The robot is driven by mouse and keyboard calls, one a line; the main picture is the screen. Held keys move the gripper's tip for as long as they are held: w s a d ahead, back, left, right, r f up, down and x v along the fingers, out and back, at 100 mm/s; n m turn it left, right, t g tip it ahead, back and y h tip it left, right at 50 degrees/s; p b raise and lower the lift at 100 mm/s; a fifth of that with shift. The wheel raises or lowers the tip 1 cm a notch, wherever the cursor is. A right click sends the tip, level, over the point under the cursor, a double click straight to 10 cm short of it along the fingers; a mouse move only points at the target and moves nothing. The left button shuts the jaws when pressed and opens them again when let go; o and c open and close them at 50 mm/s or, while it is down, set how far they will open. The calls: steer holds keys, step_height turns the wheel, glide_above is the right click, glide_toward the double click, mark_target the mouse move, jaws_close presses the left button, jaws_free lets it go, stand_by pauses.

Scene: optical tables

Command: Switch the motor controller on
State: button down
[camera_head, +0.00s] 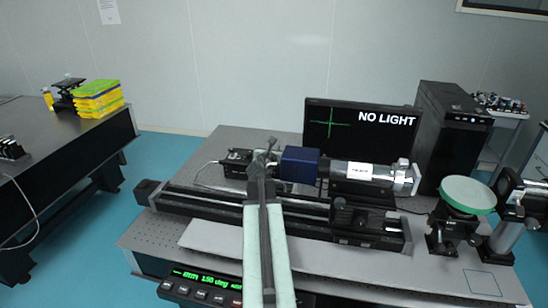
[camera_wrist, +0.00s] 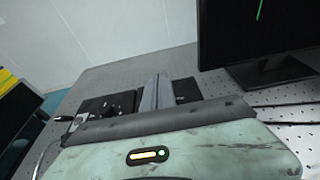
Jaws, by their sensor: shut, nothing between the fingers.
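A black control unit (camera_head: 205,288) with a lit green readout, ending in "deg", and a row of buttons sits at the front edge of the table, partly hidden by my arm. A small black box (camera_head: 236,160) lies on the table by my gripper; the wrist view shows a black box with a knob (camera_wrist: 105,107). I cannot tell which of these is the motor controller, and no switch position is readable. My gripper (camera_head: 263,158) is shut and empty, reaching over the long rail beside the blue block. Its fingers (camera_wrist: 157,92) point forward in the wrist view.
A black rail (camera_head: 180,199) crosses the perforated table. A blue block with a silver cylinder (camera_head: 300,164) stands right of my gripper. Behind is a monitor (camera_head: 325,115) reading "NO LIGHT". A green disc on a mount (camera_head: 467,194) stands at right.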

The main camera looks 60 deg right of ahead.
steer(key=s+a+r+p, duration=0.1)
steer(key=a+r+p, duration=0.4)
steer(key=r+p, duration=0.6)
steer(key=shift+s+a+r, duration=0.3)
steer(key=shift+s, duration=0.05)
